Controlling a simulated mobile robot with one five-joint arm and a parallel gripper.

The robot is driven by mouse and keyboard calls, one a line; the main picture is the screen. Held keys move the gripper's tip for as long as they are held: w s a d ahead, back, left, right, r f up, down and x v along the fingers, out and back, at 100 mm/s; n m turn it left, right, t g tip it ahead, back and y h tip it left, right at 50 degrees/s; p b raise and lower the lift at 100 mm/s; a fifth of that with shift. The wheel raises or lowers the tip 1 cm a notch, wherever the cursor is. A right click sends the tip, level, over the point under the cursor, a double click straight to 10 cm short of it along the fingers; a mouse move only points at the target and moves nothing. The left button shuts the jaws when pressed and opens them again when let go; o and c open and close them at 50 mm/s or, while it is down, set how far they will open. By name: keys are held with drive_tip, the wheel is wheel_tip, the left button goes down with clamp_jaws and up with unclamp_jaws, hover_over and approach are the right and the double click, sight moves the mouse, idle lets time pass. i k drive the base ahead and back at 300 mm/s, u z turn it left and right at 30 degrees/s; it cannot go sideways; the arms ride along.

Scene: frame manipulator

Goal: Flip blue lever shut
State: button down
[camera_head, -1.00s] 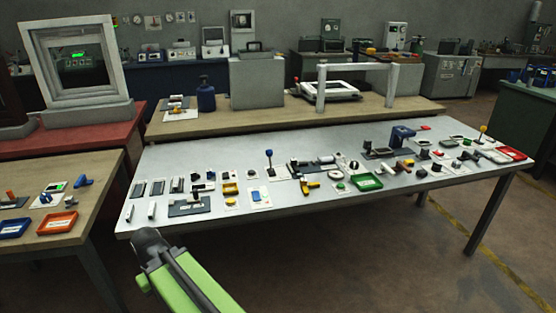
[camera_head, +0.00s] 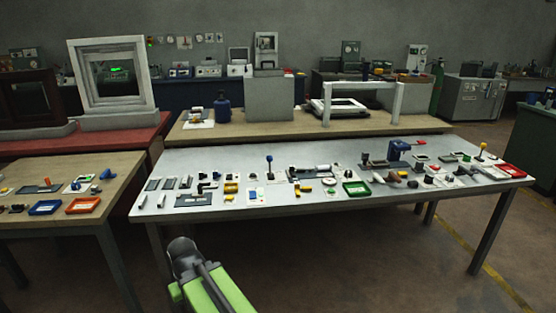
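A small upright lever with a blue knob (camera_head: 269,159) stands on a white plate near the middle-left of the long grey table (camera_head: 330,207). A blue handle-like piece (camera_head: 106,174) lies on the wooden table at the left. A larger blue device (camera_head: 399,149) stands at the right of the grey table. I cannot tell for sure which is the blue lever. My green arm shows at the bottom, in front of the grey table and apart from it. My gripper's fingers are not visible.
Several small parts crowd the grey table, with a green tray (camera_head: 356,189), a red tray (camera_head: 512,171) and a yellow-knobbed lever (camera_head: 482,148). The wooden table (camera_head: 62,221) holds blue and orange trays. Open floor (camera_head: 400,260) lies in front.

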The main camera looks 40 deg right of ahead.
sight(269, 158)
drive_tip(key=z, duration=0.2)
drive_tip(key=i, duration=1)
drive_tip(key=z, duration=0.05)
